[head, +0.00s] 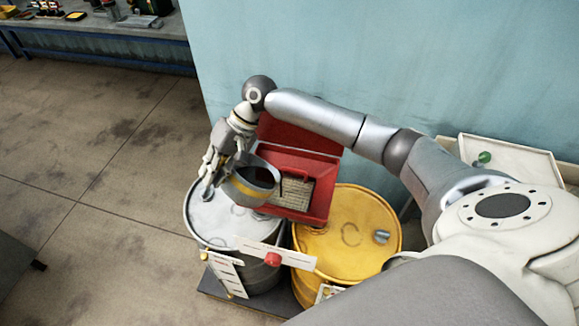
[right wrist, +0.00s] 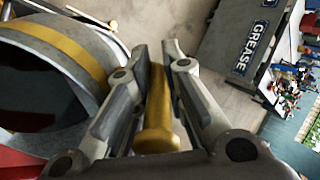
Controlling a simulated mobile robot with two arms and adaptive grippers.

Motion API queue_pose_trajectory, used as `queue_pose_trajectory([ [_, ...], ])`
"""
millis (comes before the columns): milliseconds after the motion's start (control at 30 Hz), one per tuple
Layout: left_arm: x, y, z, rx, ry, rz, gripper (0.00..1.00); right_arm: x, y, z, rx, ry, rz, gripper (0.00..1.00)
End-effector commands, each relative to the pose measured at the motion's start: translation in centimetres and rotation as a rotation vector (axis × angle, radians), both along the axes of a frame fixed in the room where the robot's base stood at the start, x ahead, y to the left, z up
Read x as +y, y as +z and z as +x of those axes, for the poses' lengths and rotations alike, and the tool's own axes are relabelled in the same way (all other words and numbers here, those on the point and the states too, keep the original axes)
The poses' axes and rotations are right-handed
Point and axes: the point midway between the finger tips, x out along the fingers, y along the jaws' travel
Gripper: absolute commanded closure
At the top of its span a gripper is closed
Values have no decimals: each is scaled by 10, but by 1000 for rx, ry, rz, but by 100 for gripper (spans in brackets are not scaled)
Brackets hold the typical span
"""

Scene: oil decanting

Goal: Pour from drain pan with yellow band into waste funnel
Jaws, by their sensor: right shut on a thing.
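The drain pan with the yellow band (head: 256,191) is a grey round pan with a dark inside. In the right wrist view the pan (right wrist: 75,45) fills the left side. My right gripper (head: 214,165) is shut on its brass-coloured handle (right wrist: 157,110), with a finger on each side. The waste funnel (head: 327,192) is a red square box with a raised red lid and a mesh inside. The pan is held at the funnel's left side, overlapping its left edge in the head view. I cannot tell whether anything flows. My left gripper is not in view.
A grey drum (head: 203,222) and a yellow drum (head: 340,262) stand side by side below the funnel. A pale tray (head: 520,160) is by the blue wall at right. A dark box marked GREASE (right wrist: 245,45) shows in the wrist view.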

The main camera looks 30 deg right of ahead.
Motion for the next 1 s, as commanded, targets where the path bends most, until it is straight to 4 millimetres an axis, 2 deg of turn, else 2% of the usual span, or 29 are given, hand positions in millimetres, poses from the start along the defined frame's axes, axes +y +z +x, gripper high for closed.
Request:
queue_pose_trajectory([
  [1000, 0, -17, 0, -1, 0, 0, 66, -9, 5, 0, -8, 1, 65, 100],
])
